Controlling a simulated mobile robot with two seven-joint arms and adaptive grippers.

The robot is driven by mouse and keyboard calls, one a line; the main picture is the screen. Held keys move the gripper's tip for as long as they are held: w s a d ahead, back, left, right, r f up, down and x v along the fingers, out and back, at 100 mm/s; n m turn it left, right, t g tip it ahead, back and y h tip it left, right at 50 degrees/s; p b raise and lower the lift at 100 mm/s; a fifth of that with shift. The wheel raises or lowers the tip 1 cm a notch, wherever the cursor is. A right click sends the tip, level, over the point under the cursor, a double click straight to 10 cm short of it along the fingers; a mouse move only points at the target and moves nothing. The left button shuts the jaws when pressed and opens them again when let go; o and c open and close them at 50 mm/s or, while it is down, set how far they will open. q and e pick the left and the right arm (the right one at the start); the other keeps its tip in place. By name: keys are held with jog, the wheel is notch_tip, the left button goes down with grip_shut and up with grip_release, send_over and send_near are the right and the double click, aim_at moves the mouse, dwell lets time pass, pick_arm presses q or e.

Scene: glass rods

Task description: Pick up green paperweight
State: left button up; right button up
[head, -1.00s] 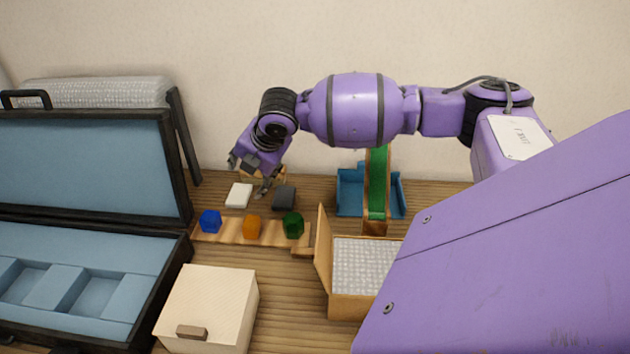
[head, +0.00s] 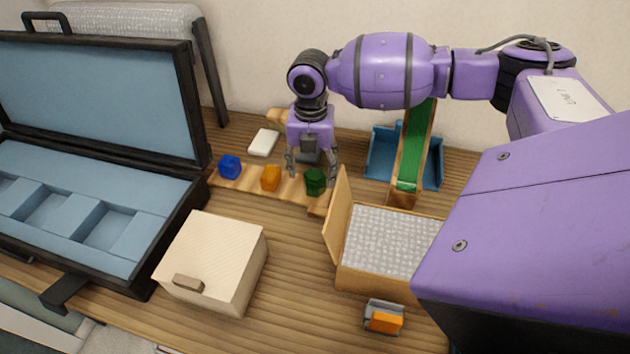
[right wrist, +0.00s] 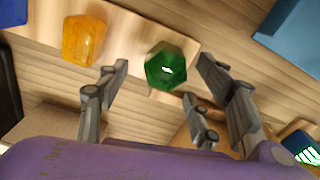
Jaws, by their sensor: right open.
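The green paperweight (head: 315,181) is a dark green faceted glass piece at the right end of a wooden strip (head: 243,185). In the right wrist view the green paperweight (right wrist: 168,68) lies ahead of and between the spread fingers. My right gripper (head: 312,172) is open and empty, pointing down just behind and above the green paperweight. Its fingers also show in the right wrist view (right wrist: 165,85). An orange paperweight (head: 271,177) and a blue one (head: 230,167) sit on the same strip to the left. My left gripper is not in view.
A wooden box (head: 343,278) with its lid open stands close to the right of the green paperweight. A blue tray (head: 378,162) with a green ramp (head: 416,146) is behind it. A cream box (head: 222,250) and a black open case (head: 140,284) are at left.

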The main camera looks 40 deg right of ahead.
aim_at(313, 174)
notch_tip(313, 174, down, 3)
jog(key=shift+d+f, duration=0.15)
jog(key=c, duration=1.4)
